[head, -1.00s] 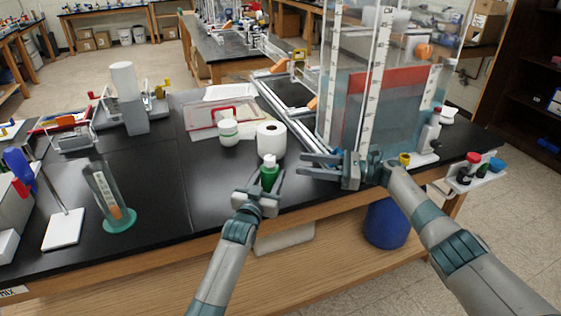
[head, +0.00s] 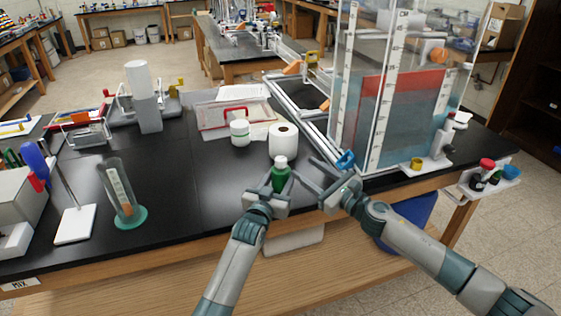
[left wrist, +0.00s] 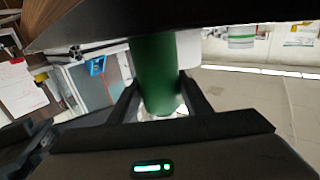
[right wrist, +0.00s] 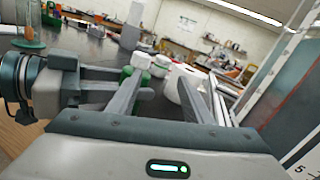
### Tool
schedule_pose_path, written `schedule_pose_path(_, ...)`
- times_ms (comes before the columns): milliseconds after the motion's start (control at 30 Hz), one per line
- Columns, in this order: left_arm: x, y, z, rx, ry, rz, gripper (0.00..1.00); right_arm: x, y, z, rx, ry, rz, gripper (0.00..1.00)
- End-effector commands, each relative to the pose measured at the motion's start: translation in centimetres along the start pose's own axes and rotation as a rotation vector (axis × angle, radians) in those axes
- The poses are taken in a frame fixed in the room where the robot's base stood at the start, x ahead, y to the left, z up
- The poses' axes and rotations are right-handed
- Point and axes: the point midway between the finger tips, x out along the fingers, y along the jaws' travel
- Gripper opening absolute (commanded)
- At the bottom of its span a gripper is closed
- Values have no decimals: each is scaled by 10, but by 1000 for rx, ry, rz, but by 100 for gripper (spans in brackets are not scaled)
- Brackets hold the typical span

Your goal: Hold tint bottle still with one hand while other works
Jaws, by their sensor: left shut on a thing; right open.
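The tint bottle (head: 280,177) is small and green with a white cap, upright at the front edge of the black bench. My left gripper (head: 270,190) is shut on it; in the left wrist view the green bottle body (left wrist: 158,75) sits between the two fingers (left wrist: 160,105). My right gripper (head: 325,178) is open and empty, just right of the bottle. In the right wrist view the bottle's white cap (right wrist: 141,61) shows beyond the left finger of my open right gripper (right wrist: 165,92).
A tall clear tank (head: 400,105) in an extrusion frame is at right. A cylinder on a green base (head: 130,217) stands at left, with bare bench between.

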Motion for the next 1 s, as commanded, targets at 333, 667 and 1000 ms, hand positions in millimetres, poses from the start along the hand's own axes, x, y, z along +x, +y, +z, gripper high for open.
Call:
schedule_pose_path(333, 0, 0, 0, 0, 0, 0, 18, -28, 46, 14, 121, 33, -167, 46)
schedule_pose_path(667, 0, 0, 0, 0, 1, 0, 18, -36, 63, 23, 211, 48, -224, 46)
schedule_pose_path(1000, 0, 0, 0, 0, 1, 0, 18, -36, 63, 24, 212, 48, -225, 46)
